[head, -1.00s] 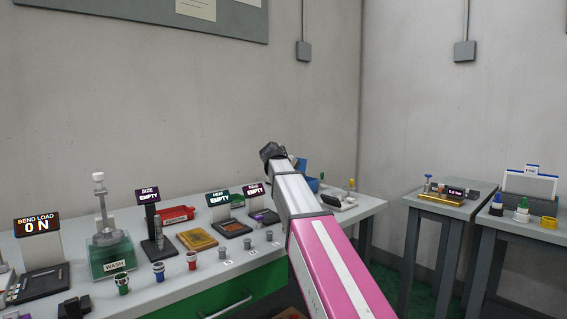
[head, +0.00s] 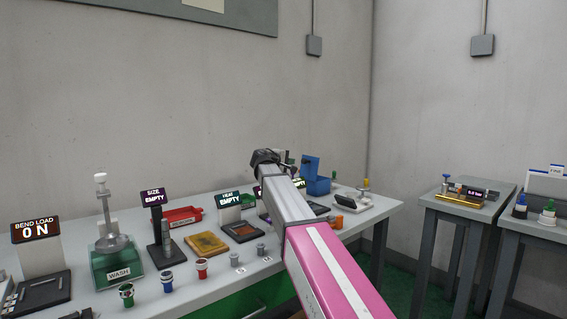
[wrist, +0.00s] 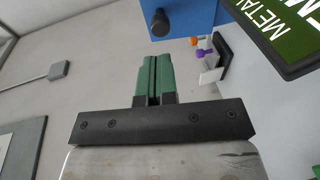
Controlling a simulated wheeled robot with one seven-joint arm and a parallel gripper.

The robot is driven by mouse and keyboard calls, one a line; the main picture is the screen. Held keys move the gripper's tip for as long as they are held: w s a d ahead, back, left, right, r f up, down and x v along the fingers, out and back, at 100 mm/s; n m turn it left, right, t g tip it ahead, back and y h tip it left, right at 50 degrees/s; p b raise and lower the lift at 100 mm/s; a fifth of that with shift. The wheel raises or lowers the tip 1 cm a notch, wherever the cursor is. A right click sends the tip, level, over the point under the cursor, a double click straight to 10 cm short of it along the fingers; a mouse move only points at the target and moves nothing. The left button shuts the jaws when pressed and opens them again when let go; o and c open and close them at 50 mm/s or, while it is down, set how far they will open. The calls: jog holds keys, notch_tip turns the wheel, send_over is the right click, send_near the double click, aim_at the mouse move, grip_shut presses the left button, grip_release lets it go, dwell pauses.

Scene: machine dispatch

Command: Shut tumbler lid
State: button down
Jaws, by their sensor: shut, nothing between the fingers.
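The blue box (head: 318,187), which I take to be the tumbler, stands on the far right part of the long bench in the head view. A blue panel with a small dark spot, apparently its lid (head: 310,164), stands raised above it. In the wrist view a blue face (wrist: 200,14) with a black knob (wrist: 160,22) is at the top, beyond the fingertips. My gripper (wrist: 154,57) has its green fingers shut together and empty. They appear apart from the blue face. In the head view my arm hides part of the bench left of the box.
A green METAL display (wrist: 285,30) is close at the upper right of the wrist view. A white scale-like device (head: 352,198) and an orange cup (head: 339,222) stand right of my arm. The wash station (head: 117,262) and several small cups are at left.

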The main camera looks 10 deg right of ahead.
aim_at(303, 161)
jog(key=x, duration=0.6)
jog(key=shift+w+d, duration=0.25)
jog(key=shift+d, duration=0.05)
jog(key=shift+d, duration=0.1)
jog(key=shift+w+d+r+g+y, duration=0.65)
jog(key=shift+d+y, duration=0.2)
jog(key=shift+y, duration=0.15)
jog(key=w+d+f+m+g+y, duration=0.1)
jog(key=w+d+f+g+y, duration=0.2)
jog(key=d, duration=0.7)
jog(key=shift+w+d+f+g+y, duration=0.2)
jog(key=shift+w+f+g+y, duration=0.2)
jog(key=shift+w+g+y, duration=1.3)
jog(key=shift+w+t+y, duration=0.2)
jog(key=shift+t+y, duration=0.15)
jog(key=shift+y, duration=0.15)
